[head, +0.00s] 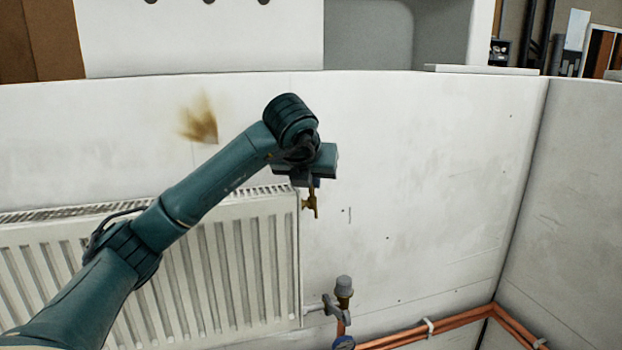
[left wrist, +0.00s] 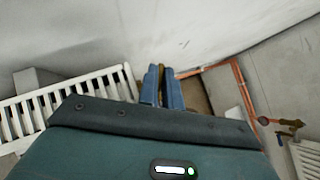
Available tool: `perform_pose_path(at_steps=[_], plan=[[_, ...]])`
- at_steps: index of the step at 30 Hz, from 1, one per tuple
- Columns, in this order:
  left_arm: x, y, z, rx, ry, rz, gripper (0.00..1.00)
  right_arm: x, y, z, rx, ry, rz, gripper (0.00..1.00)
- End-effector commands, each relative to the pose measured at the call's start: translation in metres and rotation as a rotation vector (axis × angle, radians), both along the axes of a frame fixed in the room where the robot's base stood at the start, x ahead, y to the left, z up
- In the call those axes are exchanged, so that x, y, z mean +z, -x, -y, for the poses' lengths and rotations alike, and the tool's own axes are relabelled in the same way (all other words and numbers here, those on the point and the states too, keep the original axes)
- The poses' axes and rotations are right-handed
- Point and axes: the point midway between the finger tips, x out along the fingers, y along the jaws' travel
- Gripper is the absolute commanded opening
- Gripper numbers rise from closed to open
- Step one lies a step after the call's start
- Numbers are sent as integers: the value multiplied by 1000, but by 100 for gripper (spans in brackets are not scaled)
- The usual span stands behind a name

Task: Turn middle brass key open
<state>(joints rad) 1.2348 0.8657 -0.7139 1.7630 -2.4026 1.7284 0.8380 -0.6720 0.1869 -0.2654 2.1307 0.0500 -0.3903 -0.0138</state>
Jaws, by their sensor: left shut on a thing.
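A radiator (head: 235,255) hangs on the white wall in the left half of the head view. A small brass key (head: 312,204) is at its upper right end, directly below my left gripper (head: 314,184). In the left wrist view, the two blue fingers of the left gripper (left wrist: 162,88) are close together with a bit of brass key (left wrist: 161,68) between them. The left gripper is shut on the brass key. The fingers hide part of the key, and I cannot tell its exact angle. My right gripper is in neither view.
A valve with a grey cap (head: 344,288) stands at the radiator's lower right. Copper pipes (head: 440,328) run along the wall's foot into the corner. In the left wrist view, another brass fitting (left wrist: 290,122) is at the right. The wall right of the gripper is clear.

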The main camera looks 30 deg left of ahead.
Motion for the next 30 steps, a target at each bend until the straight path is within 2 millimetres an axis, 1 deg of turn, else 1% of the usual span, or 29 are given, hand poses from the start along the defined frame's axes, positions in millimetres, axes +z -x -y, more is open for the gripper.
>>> perform_pose_path(at_steps=[1, 6, 7, 14, 23, 26, 29, 30], plan=[[-5, 1, 1, -2, 1, -16, 0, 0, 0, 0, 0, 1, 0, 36], [-5, 1, 2, -4, 1, -17, 0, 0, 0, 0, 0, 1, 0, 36], [-5, 1, 1, -4, 1, -17, 9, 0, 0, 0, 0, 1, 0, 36], [-3, 1, 1, -3, 1, -10, 28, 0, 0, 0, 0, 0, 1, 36], [1, 2, 1, -3, 0, -4, 28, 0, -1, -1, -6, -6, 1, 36], [8, 8, 4, -4, 0, -1, 28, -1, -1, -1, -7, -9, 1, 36], [20, 20, 8, -4, 0, 1, 28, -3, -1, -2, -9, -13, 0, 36], [27, 26, 11, -4, 0, 2, 28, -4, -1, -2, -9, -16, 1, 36]])
